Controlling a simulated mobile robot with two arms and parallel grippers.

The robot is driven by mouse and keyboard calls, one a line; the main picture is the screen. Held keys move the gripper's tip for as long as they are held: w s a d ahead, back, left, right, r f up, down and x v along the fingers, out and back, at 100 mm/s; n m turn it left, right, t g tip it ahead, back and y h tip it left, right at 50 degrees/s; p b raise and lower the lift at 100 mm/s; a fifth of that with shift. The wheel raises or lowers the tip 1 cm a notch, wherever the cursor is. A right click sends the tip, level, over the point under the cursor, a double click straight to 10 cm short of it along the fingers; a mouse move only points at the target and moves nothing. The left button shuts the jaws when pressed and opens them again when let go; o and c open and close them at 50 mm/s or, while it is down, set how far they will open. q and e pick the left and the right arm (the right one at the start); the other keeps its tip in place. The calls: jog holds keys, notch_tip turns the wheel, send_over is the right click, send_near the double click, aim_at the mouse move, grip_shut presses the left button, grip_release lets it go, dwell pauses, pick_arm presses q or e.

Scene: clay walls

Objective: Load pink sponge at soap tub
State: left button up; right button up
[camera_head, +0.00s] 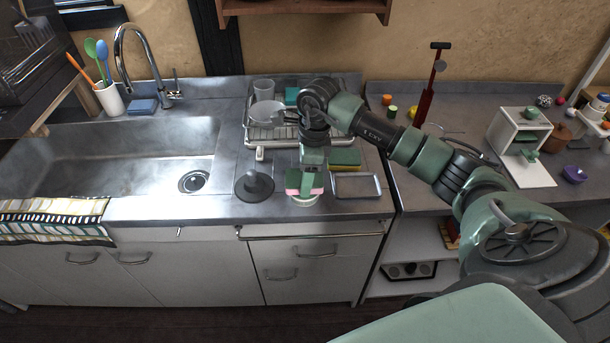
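The pink sponge (292,190), with a green top layer, is at the counter's front edge, right over a small pale round tub (304,202) that looks like the soap tub. Whether the sponge touches the tub or hangs just above it, I cannot tell. My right gripper (312,178) points down at the sponge, and its fingers overlap it in the picture. The wrist and fingers cover part of the sponge, so the grip on it is not clear. My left gripper is out of view.
A green-and-yellow sponge (345,158) lies behind that frame. The dish rack (259,154) stands behind, and the sink (110,160) is at left.

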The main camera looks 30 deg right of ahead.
jog(key=shift+s+f+b, duration=0.1)
jog(key=shift+f+b, duration=0.5)
dwell(1.9)
jog(key=shift+r+p, duration=2.1)
jog(key=shift+r, duration=1.5)
